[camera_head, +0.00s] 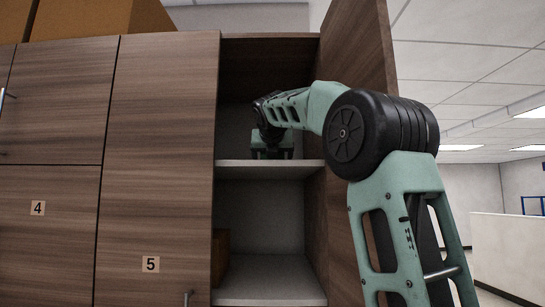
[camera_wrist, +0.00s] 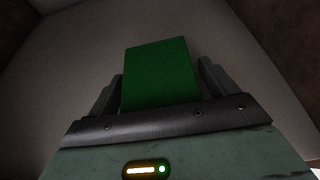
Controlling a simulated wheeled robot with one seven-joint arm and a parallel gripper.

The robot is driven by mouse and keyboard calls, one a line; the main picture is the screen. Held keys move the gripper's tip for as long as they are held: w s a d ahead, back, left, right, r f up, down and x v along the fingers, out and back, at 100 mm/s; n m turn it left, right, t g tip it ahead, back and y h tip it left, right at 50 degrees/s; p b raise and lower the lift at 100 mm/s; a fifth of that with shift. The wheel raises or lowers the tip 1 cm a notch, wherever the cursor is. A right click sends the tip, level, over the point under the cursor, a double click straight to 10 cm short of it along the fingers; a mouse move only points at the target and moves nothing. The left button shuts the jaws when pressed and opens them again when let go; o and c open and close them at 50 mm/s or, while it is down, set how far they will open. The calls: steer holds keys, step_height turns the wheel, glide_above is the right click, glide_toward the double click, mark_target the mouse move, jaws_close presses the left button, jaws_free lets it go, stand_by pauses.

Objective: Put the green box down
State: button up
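The green box (camera_wrist: 160,72) shows in the wrist view, between the two dark fingers of my gripper (camera_wrist: 161,85). The fingers lie close along its left and right sides. Light is dim, so the exact contact is hard to see. In the head view my gripper (camera_head: 271,152) reaches into the upper compartment of an open cabinet, just above the light shelf (camera_head: 285,170). The green box cannot be made out there. Whether it touches the shelf is not clear.
The open cabinet door (camera_head: 362,50) stands to the right of the compartment, close to my arm. A brown box (camera_head: 220,253) sits in the lower compartment at left. Closed doors marked 4 (camera_head: 55,235) and 5 (camera_head: 155,180) are at left. Cardboard boxes (camera_head: 95,18) lie on top.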

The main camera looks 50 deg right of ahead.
steer(key=shift+r, duration=0.1)
steer(key=shift+a+r, duration=0.1)
steer(key=shift+r, duration=0.05)
steer(key=b+v, duration=0.3)
steer(key=v, duration=0.9)
